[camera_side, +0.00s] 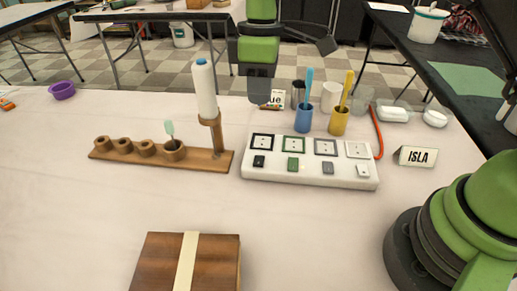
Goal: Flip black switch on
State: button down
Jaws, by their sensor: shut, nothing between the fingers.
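A white power strip (310,176) lies on the pale tablecloth, right of the picture's centre. It has a row of sockets framed in black, green, grey and white, with a small switch below each. The black switch (259,161) is at the left end, below the black-framed socket (262,142). A green switch (293,164), a grey switch (328,168) and a white switch (363,171) follow to the right. My gripper (259,100) is shut and empty, pointing down, above and behind the strip's left end. It is apart from the strip, and its fingertips are small and dark.
A wooden holder (120,156) with a white bottle (204,90) on its post stands left of the strip. A blue cup (304,120) and a yellow cup (338,122) stand behind it. An ISLA sign (416,156) is at right. A wooden box (215,262) lies in front.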

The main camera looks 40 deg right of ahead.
aim_at(259, 160)
jog(key=f, duration=0.9)
jog(key=s+a+f, duration=0.1)
jog(key=f, duration=0.3)
jog(key=shift+a+f, duration=0.1)
jog(key=shift+f, duration=0.2)
jog(key=shift+s, duration=0.1)
jog(key=shift+f, duration=0.2)
jog(key=shift+w+d+r, duration=0.25)
jog(key=shift+w+d, duration=0.25)
jog(key=shift+d, duration=0.05)
jog(key=shift+r, duration=0.15)
notch_tip(259, 160, up, 14)
jog(key=s+a, duration=0.1)
jog(key=shift+a, duration=0.15)
jog(key=shift+s, duration=0.1)
